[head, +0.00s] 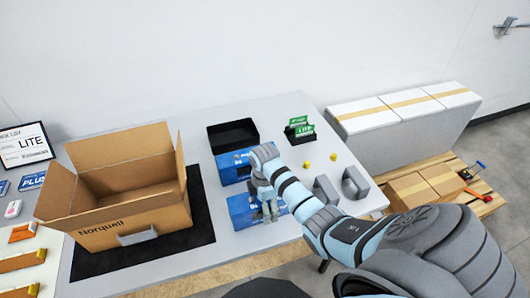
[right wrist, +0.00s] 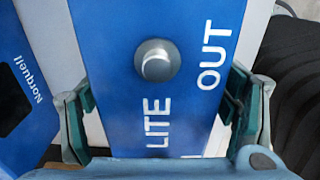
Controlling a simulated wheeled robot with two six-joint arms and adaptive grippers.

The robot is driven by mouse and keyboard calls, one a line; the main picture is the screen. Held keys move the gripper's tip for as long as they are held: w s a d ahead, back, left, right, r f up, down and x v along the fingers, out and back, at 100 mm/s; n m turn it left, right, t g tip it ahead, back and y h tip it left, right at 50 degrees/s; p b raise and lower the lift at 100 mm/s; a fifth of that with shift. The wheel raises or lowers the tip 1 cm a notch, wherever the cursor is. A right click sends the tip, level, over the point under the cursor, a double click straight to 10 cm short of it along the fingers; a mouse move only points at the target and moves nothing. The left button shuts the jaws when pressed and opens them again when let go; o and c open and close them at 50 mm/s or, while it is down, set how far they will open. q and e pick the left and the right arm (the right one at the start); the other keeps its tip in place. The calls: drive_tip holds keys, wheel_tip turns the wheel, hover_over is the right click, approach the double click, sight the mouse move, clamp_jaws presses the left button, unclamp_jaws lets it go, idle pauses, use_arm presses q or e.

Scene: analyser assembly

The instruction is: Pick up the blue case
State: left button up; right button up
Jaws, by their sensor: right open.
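Two blue items lie on the table in the head view: a blue case (head: 242,212) nearer me and another blue piece (head: 226,170) behind it. My right gripper (head: 266,208) is over the nearer one and hides part of it. In the right wrist view, a blue surface marked LITE and OUT (right wrist: 115,45) with a round grey knob (right wrist: 157,62) lies between the fingers of my right gripper (right wrist: 160,115). The fingers are open, one on each side of it; I cannot tell whether they touch. My left gripper is out of view.
An open cardboard box (head: 125,212) stands on a black mat (head: 203,232) at left. A black tray (head: 253,133) sits behind the blue items. Green LITE cards (head: 300,128), yellow pieces (head: 307,165) and grey brackets (head: 355,182) are to the right. A Norquell-marked blue surface (right wrist: 22,50) is alongside.

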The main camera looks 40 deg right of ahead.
drive_tip(key=shift+f, duration=0.7)
drive_tip(key=shift+r, duration=0.1)
drive_tip(key=c, duration=1.9)
